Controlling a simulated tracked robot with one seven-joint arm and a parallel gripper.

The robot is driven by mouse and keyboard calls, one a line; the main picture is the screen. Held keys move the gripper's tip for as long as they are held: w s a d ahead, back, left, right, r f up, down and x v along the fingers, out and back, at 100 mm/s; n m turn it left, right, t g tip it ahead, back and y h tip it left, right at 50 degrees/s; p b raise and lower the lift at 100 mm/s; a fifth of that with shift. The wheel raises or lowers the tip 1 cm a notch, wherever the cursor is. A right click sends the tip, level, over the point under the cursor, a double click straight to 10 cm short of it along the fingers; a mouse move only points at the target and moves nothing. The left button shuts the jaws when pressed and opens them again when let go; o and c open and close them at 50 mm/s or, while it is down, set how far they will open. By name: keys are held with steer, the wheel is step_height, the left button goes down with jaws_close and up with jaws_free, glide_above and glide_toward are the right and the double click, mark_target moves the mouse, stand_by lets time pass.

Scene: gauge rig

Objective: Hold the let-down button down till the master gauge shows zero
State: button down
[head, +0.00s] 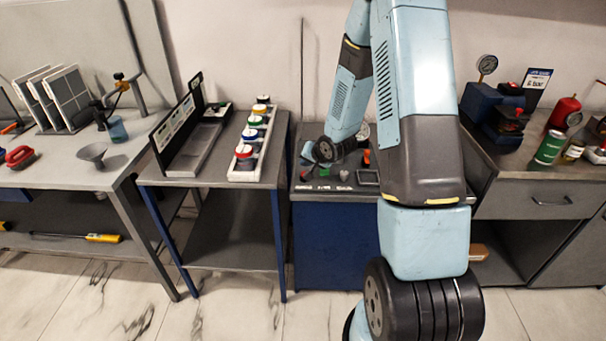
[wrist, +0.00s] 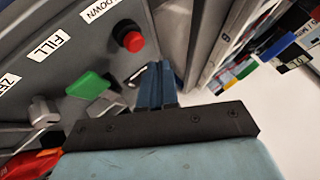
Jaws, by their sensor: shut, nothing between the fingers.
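The red let-down button (wrist: 133,41) sits in a black collar on the grey panel (wrist: 60,75) in the wrist view, beside a label ending in "DOWN" (wrist: 98,10). My gripper (wrist: 156,70) is shut and empty. Its blue fingertips appear just below and right of the button, and I see no contact. A green part (wrist: 88,85) and a grey lever-like part (wrist: 42,112) lie left of the fingers, near the "FILL" label (wrist: 48,45). In the head view a round gauge (head: 362,131) shows partly behind my arm; its reading cannot be made out.
Left of the rig, a table holds a rack of jars with coloured lids (head: 254,135) and a tray (head: 200,145). On the right bench stand another gauge (head: 487,65), a blue machine (head: 490,105) and a green can (head: 550,147). My arm hides much of the rig.

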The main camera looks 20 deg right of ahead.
steer(key=shift+r, duration=1.95)
steer(key=s+d+r+n+g+h, duration=0.1)
steer(key=s+r+h, duration=0.1)
steer(key=s+r, duration=0.7)
steer(key=s+d+r+n+h, duration=0.15)
steer(key=s+r, duration=0.35)
steer(key=r, duration=0.7)
steer(key=s+a+r+n+g, duration=0.1)
steer(key=s+r, duration=0.3)
steer(key=s, duration=0.7)
steer(key=s+a+r+n+g, duration=0.1)
steer(key=s+r, duration=0.3)
steer(key=s, duration=0.7)
steer(key=shift+a+r+n+y, duration=0.35)
steer(key=shift+a+r+n, duration=0.1)
steer(key=shift+a, duration=0.25)
steer(key=shift+s, duration=0.1)
